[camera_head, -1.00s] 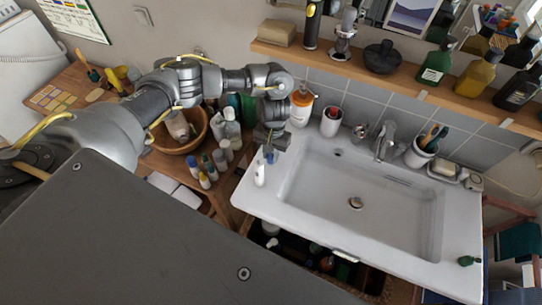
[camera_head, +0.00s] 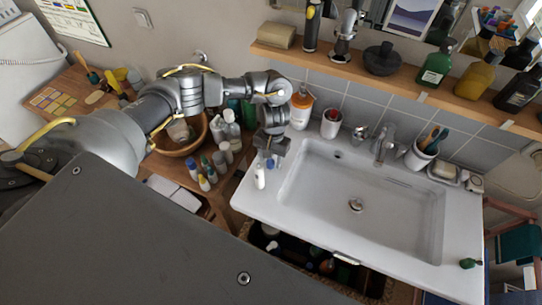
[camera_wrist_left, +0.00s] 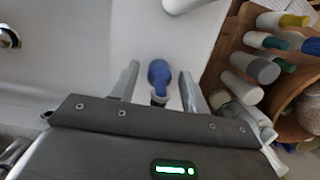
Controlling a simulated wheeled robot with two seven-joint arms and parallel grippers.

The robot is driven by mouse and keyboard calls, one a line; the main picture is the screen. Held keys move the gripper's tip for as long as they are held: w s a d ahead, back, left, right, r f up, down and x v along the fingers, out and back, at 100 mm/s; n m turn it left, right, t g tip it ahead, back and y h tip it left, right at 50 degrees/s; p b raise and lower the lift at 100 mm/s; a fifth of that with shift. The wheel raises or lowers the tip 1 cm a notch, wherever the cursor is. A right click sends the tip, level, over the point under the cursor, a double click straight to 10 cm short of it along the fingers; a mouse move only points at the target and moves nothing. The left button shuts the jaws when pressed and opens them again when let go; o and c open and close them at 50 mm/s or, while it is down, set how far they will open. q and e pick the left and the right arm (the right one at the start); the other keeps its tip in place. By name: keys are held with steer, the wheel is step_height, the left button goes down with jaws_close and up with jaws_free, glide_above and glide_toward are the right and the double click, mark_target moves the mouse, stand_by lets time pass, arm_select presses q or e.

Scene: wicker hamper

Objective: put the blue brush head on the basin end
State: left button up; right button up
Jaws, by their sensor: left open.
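The blue brush head (camera_wrist_left: 159,74) stands on the white left end of the basin (camera_wrist_left: 200,40) in the left wrist view, with a grey stem or base on its near side. In the head view it is a small blue spot (camera_head: 270,163) just below my left gripper (camera_head: 271,150), on the basin's (camera_head: 246,197) left rim. My left gripper (camera_wrist_left: 160,82) is open, and the brush head appears between its two fingers with space on both sides. I cannot tell how much height separates them. My right gripper is not in view.
A white bottle (camera_head: 260,177) stands on the rim close to the gripper; several small bottles (camera_head: 206,176) and a wooden bowl (camera_head: 186,150) are on the side table to the left. An orange-white bottle (camera_head: 301,108) and cup (camera_head: 331,122) stand behind. The basin bowl is empty.

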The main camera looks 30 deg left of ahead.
arm_select(q)
step_height(320, 180, up, 12)
steer(key=w, duration=0.1)
steer(key=shift+w, duration=0.4)
stand_by(0.3)
